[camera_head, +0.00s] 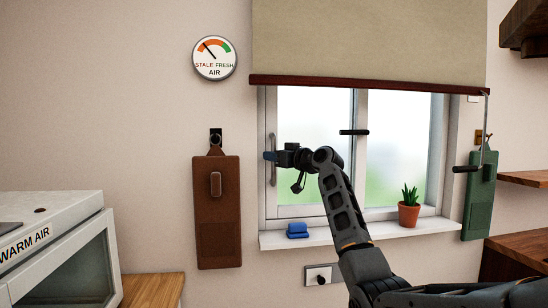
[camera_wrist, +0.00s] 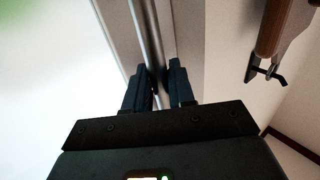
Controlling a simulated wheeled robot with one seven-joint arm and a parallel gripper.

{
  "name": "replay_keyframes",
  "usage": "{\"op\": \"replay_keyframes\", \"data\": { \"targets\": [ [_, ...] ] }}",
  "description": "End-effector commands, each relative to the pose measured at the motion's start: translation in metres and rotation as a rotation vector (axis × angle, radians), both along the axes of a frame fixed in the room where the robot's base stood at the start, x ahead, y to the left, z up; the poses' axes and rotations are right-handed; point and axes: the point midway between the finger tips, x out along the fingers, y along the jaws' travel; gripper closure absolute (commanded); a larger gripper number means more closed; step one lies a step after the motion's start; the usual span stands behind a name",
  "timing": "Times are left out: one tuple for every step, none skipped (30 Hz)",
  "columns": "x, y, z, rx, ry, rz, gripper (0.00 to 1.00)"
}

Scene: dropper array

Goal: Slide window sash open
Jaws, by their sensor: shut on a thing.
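The window has a white frame with two panes side by side. Its left sash (camera_head: 315,118) fills the left half, and a vertical metal bar handle (camera_head: 272,178) runs along its left edge. My gripper (camera_head: 271,156) reaches in from the right, across the left pane, and is shut on this handle. In the wrist view the handle (camera_wrist: 148,35) runs down between the two dark fingertips of my gripper (camera_wrist: 161,80). The right pane (camera_head: 398,125) is partly covered at the top by the blind. My arm hides part of the left sash and the sill.
A beige blind (camera_head: 370,40) hangs over the window top. On the sill (camera_head: 350,234) are a blue object (camera_head: 298,230) and a potted cactus (camera_head: 409,208). A brown board (camera_head: 217,215) hangs to the left. The air gauge (camera_head: 214,59) needle leans toward STALE.

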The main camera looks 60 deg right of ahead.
Motion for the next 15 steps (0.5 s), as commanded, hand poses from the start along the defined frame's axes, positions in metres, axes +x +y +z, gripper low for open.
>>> {"op": "replay_keyframes", "data": {
  "targets": [
    [0.0,0.0,0.0,0.0,0.0,0.0,1.0],
    [0.0,0.0,0.0,0.0,0.001,0.0,1.0],
    [0.0,0.0,0.0,0.0,0.001,0.0,1.0],
    [0.0,0.0,0.0,0.0,0.001,0.0,1.0],
    [-0.001,0.0,-0.001,0.0,0.001,0.0,1.0],
    [-0.001,-0.001,-0.001,0.0,0.0,0.0,1.0],
    [-0.003,-0.002,-0.001,0.0,0.0,-0.001,1.0],
    [-0.004,-0.004,-0.002,0.0,0.0,-0.001,1.0],
    [-0.008,-0.006,-0.002,0.001,0.0,-0.001,1.0],
    [-0.01,-0.009,-0.003,0.001,0.0,-0.002,1.0],
    [-0.014,-0.012,-0.003,0.001,0.0,-0.003,1.0],
    [-0.019,-0.017,-0.004,0.001,-0.001,-0.004,1.0],
    [-0.024,-0.021,-0.004,0.001,0.0,-0.004,1.0],
    [-0.029,-0.025,-0.004,0.001,0.0,-0.004,1.0],
    [-0.037,-0.032,-0.004,0.0,-0.002,-0.005,1.0]
  ]
}}
